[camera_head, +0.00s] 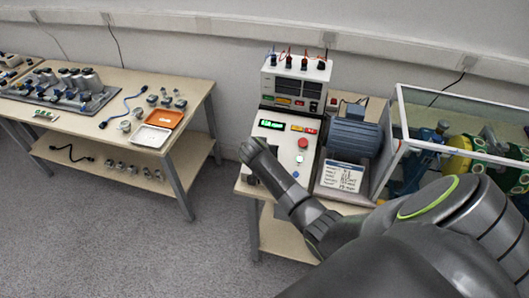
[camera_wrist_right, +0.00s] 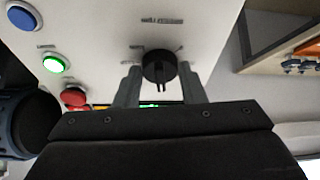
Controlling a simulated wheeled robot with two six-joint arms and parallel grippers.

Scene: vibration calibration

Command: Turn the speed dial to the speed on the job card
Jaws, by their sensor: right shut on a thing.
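The speed dial (camera_wrist_right: 158,64) is a round black knob on the pale control panel (camera_wrist_right: 100,30), with small tick marks and a label around it. My right gripper (camera_wrist_right: 160,72) has one finger on each side of the dial and is shut on it. In the head view my right gripper (camera_head: 253,153) is at the front of the control box (camera_head: 283,135) and hides the dial. A green display (camera_head: 271,124) is lit; its text is too small to read. The job card (camera_head: 343,177) stands right of the box; its handwriting is not legible. My left gripper is not in view.
A blue button (camera_wrist_right: 20,16), a green-lit button (camera_wrist_right: 56,64) and a red button (camera_wrist_right: 74,96) sit beside the dial. A blue motor (camera_head: 352,133) and a glass-sided case (camera_head: 440,100) stand to the right. A parts table (camera_head: 105,120) stands left, across open floor.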

